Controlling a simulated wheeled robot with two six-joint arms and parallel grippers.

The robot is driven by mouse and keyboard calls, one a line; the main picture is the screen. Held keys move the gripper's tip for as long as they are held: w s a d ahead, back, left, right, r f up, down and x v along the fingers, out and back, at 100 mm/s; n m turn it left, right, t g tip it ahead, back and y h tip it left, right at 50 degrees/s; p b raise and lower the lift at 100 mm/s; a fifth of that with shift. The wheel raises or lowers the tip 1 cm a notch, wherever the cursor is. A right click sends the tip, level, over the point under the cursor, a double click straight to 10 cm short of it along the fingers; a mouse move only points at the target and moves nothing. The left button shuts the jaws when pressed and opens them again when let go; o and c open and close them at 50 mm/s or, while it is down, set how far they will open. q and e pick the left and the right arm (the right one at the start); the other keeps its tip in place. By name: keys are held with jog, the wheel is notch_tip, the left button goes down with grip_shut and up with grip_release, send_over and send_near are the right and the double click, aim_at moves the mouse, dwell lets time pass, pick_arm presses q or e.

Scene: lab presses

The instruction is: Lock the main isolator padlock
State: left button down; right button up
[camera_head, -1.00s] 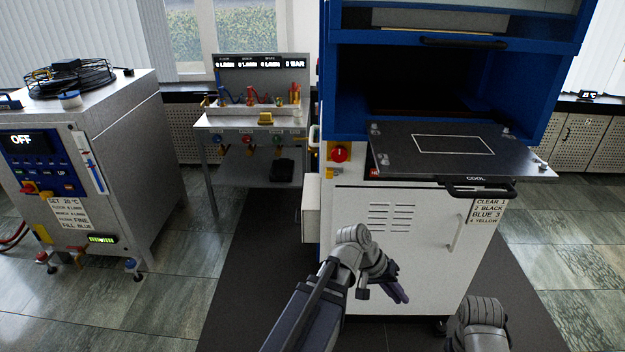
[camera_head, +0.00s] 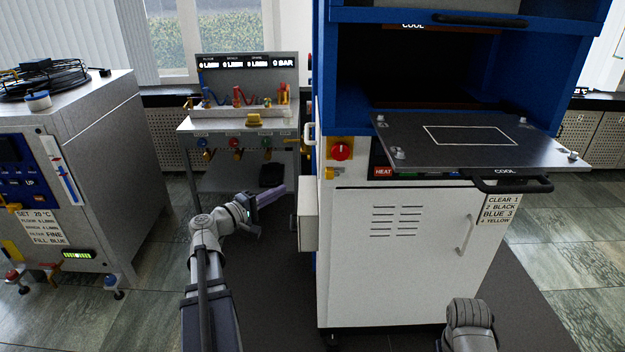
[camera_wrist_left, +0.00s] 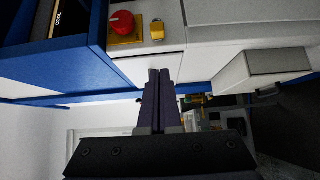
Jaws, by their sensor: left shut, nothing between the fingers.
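The main isolator, a red knob (camera_head: 341,151) on a yellow plate, is on the press's front, left of the control panel. The small yellow padlock (camera_head: 329,173) sits just below the knob's left side. Whether its shackle is closed is too small to tell. In the left wrist view the red knob (camera_wrist_left: 121,24) and padlock (camera_wrist_left: 157,30) show side by side near the top. My left gripper (camera_head: 281,190) is shut and empty, left of the cabinet and lower than the padlock, apart from it. Its fingers (camera_wrist_left: 159,73) point towards the press in the wrist view. My right gripper is out of view.
A grey box (camera_head: 308,214) juts from the press's left side, close to my left gripper. A dark platen (camera_head: 470,145) with a handle sticks out at front right. A bench (camera_head: 228,124) stands behind left, a chiller unit (camera_head: 105,160) far left. Dark floor lies between.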

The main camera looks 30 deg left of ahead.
pick_arm(q)
jog(key=shift+a+r, duration=0.1)
jog(key=shift+a, duration=0.2)
send_near(325, 172)
jog(key=w+a, duration=0.2)
jog(key=w, duration=0.1)
jog(key=d, duration=0.1)
jog(key=w+d, duration=0.1)
jog(key=d, duration=0.1)
jog(key=shift+w, duration=0.35)
jog(key=shift+w+d, duration=0.3)
jog(key=shift+d, duration=0.05)
